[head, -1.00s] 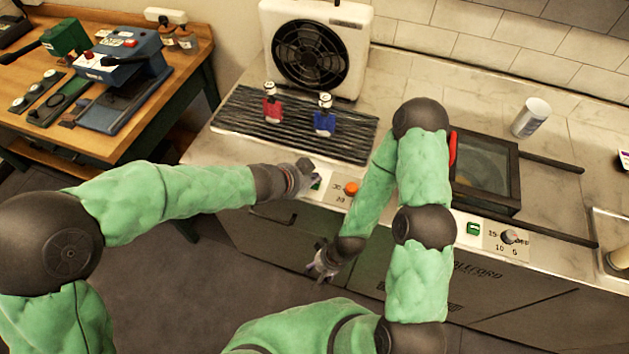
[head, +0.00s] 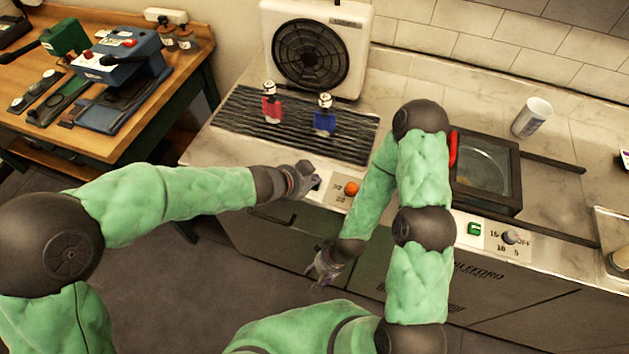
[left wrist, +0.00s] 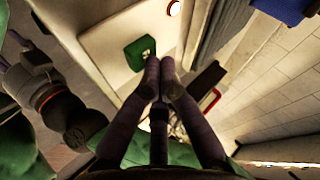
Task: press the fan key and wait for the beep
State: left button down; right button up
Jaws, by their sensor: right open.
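The green fan key (left wrist: 138,52) sits on the pale control strip and bears a small white mark in the left wrist view. My left gripper (left wrist: 160,68) has its fingers together, with the tips overlapping the key's right edge; I cannot tell whether they touch it. In the head view my left gripper (head: 309,172) is at the counter's front edge and largely hides the key. The white box fan (head: 312,52) stands behind the ribbed dark mat. My right gripper (head: 325,266) is open and empty, low in front of the cabinet.
Red (head: 271,107) and blue (head: 324,120) small bottle-like items stand on the mat (head: 240,125). An orange knob (head: 352,188) is right of the left gripper. A second green key (head: 474,228) and a glass-topped box (head: 485,170) are farther right.

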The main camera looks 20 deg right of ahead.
pick_arm(q)
jog(key=shift+r, duration=0.15)
jog(key=shift+r+p, duration=0.75)
jog(key=shift+p, duration=0.2)
notch_tip(320, 180, up, 5)
jog(key=p, duration=0.5)
jog(key=shift+a+f, duration=0.1)
dwell(0.5)
